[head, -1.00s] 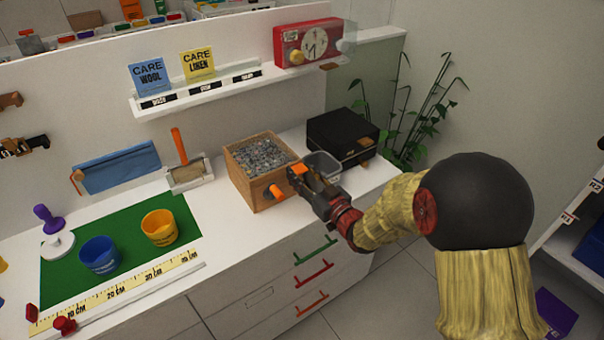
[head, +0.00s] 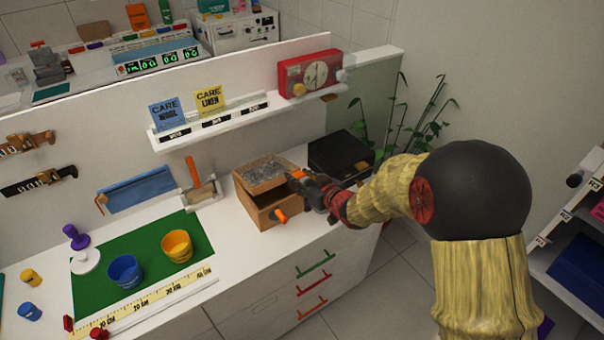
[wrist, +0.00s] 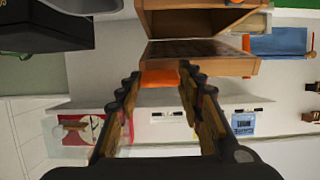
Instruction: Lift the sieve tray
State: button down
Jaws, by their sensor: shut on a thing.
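The sieve tray (head: 266,172) is a shallow wooden tray with grey bits in it. It is raised above the wooden box (head: 256,204), with a dark gap between them, and looks tilted. My gripper (head: 299,177) is at the tray's right side. In the wrist view the fingers (wrist: 155,90) close around the tray's orange handle (wrist: 160,78), and the tray's wooden edge (wrist: 205,65) lies just beyond them. The wooden box also shows in the wrist view (wrist: 205,20). An orange knob (head: 281,215) is on the box's front.
A black box (head: 341,155) stands to the right, behind my arm. A brush and pan (head: 199,192) are left of the wooden box. A green mat (head: 110,277) with blue (head: 125,270) and yellow (head: 177,245) cups lies further left. A shelf (head: 240,120) with a red clock (head: 310,73) hangs above.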

jog(key=shift+g+h, duration=0.4)
jog(key=shift+g, duration=0.3)
jog(key=r+p, duration=0.1)
jog(key=p, duration=0.1)
jog(key=w+r+p, duration=0.1)
jog(key=r+p, duration=0.1)
jog(key=a+r+p, duration=0.1)
jog(key=p, duration=0.1)
jog(key=shift+w+r+p, duration=0.2)
jog(key=shift+w+p, duration=0.1)
jog(key=shift+g+h, duration=0.5)
jog(key=shift+g, duration=0.2)
jog(key=r+p, duration=0.1)
jog(key=p, duration=0.1)
jog(key=w+a+r+p, duration=0.1)
jog(key=p, duration=0.2)
jog(key=w+r+p, duration=0.1)
jog(key=p, duration=0.1)
jog(key=shift+w+a+r, duration=0.1)
jog(key=shift+a, duration=0.2)
jog(key=w+a+r+p, duration=0.7)
jog(key=w+p, duration=0.4)
jog(key=p, duration=0.3)
jog(key=shift+a, duration=0.15)
jog(key=c, duration=1.6)
grip_release()
jog(key=o, duration=0.4)
jog(key=shift+s+f, duration=0.1)
jog(key=shift+f, duration=0.15)
